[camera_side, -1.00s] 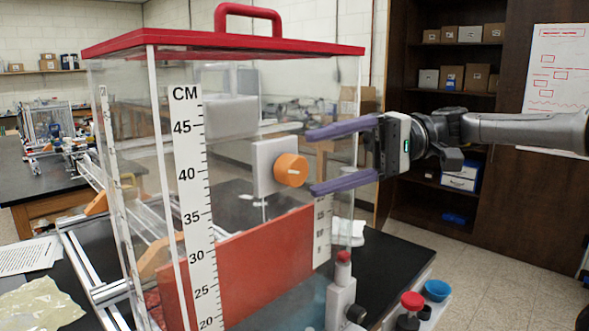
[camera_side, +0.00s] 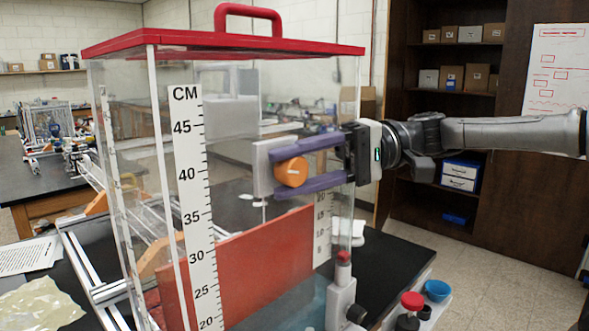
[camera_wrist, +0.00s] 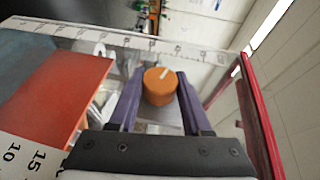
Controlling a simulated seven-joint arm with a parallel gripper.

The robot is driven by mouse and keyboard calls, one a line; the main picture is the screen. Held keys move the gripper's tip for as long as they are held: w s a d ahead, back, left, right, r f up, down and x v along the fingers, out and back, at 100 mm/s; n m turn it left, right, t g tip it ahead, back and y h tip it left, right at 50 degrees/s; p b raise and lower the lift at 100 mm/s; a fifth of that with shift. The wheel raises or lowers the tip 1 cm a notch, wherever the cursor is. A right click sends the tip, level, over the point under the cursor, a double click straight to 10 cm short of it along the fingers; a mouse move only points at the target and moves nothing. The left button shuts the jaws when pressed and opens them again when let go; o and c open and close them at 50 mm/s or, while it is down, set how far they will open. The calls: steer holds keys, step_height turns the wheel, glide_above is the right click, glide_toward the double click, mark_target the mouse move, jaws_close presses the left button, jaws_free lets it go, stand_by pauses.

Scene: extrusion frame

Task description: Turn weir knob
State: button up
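The weir knob (camera_side: 291,172) is an orange cylinder with a pale pointer line, mounted on a grey plate (camera_side: 263,166) at the clear tank. My gripper (camera_side: 296,166) has purple fingers, one above and one below the knob in the side view. In the wrist view the knob (camera_wrist: 160,84) sits between the two fingertips (camera_wrist: 158,88), with the fingers spread to either side. Whether the fingers touch the knob is hard to tell. The orange-red weir panel (camera_side: 235,265) stands inside the tank below the knob.
The clear tank has a red lid (camera_side: 220,45) with a handle and a white CM scale (camera_side: 195,200) at its front edge. Shelves stand behind my arm.

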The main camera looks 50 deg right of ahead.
jaws_close()
steer(key=shift+m+y, duration=0.4)
steer(key=shift+y, duration=0.5)
steer(key=o, duration=0.6)
jaws_free()
steer(key=shift+t, duration=0.4)
steer(key=shift+d, duration=0.1)
steer(key=v, duration=1.3)
steer(key=shift+d, duration=0.35)
steer(key=shift+s, duration=0.1)
